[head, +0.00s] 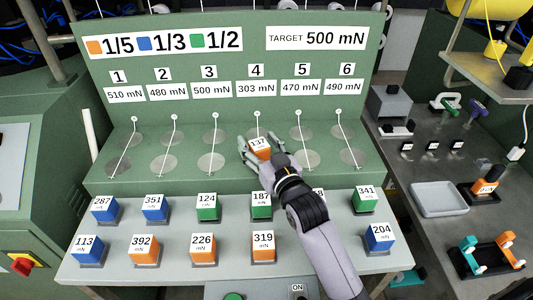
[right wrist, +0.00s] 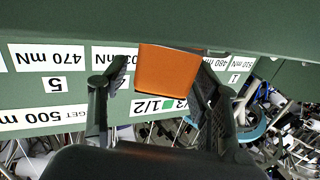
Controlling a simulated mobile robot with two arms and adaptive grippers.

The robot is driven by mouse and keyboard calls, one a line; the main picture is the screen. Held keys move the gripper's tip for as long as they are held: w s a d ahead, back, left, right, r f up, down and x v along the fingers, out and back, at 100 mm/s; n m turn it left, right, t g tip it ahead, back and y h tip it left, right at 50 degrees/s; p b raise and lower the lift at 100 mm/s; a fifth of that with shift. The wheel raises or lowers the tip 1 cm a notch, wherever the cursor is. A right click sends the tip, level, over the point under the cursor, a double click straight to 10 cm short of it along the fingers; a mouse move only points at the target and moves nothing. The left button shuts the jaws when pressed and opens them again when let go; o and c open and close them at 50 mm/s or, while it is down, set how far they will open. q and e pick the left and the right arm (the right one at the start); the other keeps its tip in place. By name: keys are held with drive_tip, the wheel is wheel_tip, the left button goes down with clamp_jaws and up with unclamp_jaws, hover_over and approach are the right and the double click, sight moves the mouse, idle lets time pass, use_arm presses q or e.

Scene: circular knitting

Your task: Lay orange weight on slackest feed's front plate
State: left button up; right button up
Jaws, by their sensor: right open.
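The orange weight (head: 259,152), marked 137 mN, is at feed 4 of the green panel, over the area of that feed's front plate, which is hidden. Feed 4's display (head: 257,89) reads 303 mN, the lowest of the six. My right gripper (head: 257,146) is open, its fingers on either side of the weight. In the right wrist view the orange weight (right wrist: 167,70) sits between the spread fingers (right wrist: 158,90), with gaps showing beside it. Whether the weight rests on the plate cannot be told. My left gripper is not in view.
Several blue, green and orange weights stand on the front shelf (head: 180,270); my right arm partly covers one. Front plates such as feed 3's (head: 210,162) and feed 5's (head: 308,160) look empty. A grey tray (head: 439,199) lies on the right bench.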

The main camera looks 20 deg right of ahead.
drive_tip(key=s+d+b, duration=0.1)
drive_tip(key=s, duration=1.1)
drive_tip(key=shift+d, duration=0.2)
drive_tip(key=shift+w, duration=0.1)
